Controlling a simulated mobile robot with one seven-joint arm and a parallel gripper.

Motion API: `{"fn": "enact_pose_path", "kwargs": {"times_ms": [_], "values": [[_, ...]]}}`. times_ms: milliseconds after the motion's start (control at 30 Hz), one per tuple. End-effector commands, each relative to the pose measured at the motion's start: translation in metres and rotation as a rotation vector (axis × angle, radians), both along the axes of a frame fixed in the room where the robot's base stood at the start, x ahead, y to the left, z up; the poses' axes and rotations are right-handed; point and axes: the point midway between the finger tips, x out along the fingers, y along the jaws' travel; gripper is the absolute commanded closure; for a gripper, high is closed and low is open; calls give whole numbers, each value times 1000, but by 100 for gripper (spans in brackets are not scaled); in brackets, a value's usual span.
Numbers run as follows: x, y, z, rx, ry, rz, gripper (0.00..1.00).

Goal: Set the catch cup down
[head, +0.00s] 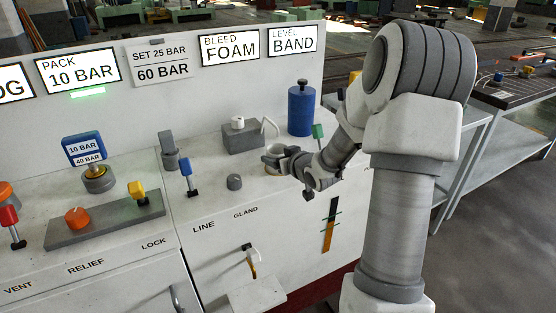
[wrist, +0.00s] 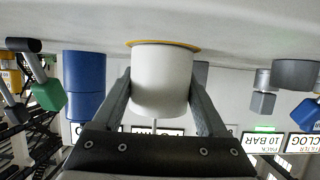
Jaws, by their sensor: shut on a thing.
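My gripper (head: 280,160) is low over the right part of the white console top, in front of the grey block with the white knob. In the wrist view my gripper (wrist: 160,100) has one finger on each side of the white catch cup (wrist: 162,82) and is shut on it. The wrist picture is upside down, with the console surface at the top. A yellow-orange ring (wrist: 160,43) shows at the cup's end beside that surface. I cannot tell whether the cup touches the surface. In the head view the cup is mostly hidden by my fingers.
A blue cylinder (head: 301,110) and a green-handled lever (head: 319,132) stand close by, behind and right. The grey block (head: 243,138) is just behind my gripper. A grey knob (head: 234,182) and a blue-handled lever (head: 187,172) are to the left. The console's front edge is near.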

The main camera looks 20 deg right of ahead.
Motion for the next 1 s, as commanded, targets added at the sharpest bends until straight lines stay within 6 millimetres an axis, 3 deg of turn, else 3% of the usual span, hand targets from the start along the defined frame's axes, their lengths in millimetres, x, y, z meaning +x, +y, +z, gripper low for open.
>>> {"fn": "enact_pose_path", "kwargs": {"times_ms": [267,300,400,767,1000], "values": [[0,0,-3,0,-1,0,80],[0,0,-2,0,-1,0,19],[0,0,-2,0,-1,0,1],[-1,-1,5,0,-1,-1,0],[-43,-3,24,-1,0,-3,0]]}}
